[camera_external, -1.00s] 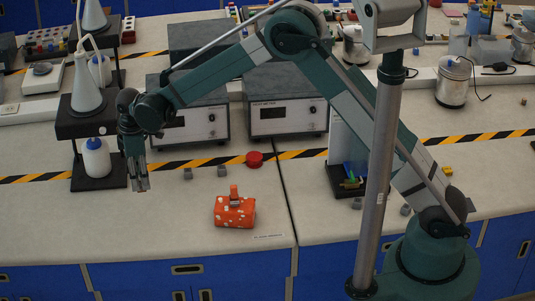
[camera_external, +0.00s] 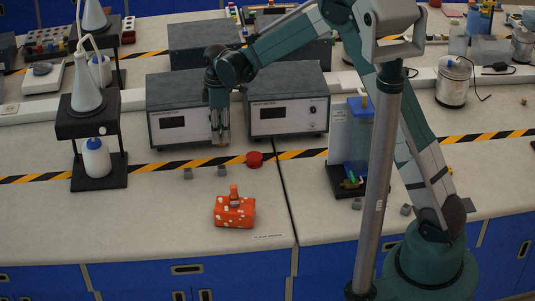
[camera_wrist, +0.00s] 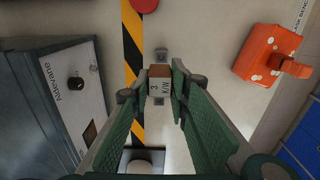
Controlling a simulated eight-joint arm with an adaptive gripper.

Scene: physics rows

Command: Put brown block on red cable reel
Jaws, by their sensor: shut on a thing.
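The brown block (camera_wrist: 160,71) sits between the fingertips of my gripper (camera_wrist: 158,88) in the wrist view, with a pale labelled face towards the camera. My gripper (camera_external: 220,138) is shut on it and holds it up in front of the grey instrument boxes. The block is too small to make out clearly in the external view. The red cable reel (camera_external: 254,159) is a small round red disc on the bench by the striped tape, to the right of my gripper. Part of the reel shows at the top edge of the wrist view (camera_wrist: 145,4).
An orange box with white spots (camera_external: 234,212) lies nearer the front edge. Small grey blocks (camera_external: 222,171) lie by the tape. Two instrument boxes (camera_external: 287,105) stand behind. A stand with a white bottle (camera_external: 97,158) is at left. A blue container (camera_external: 358,130) is at right.

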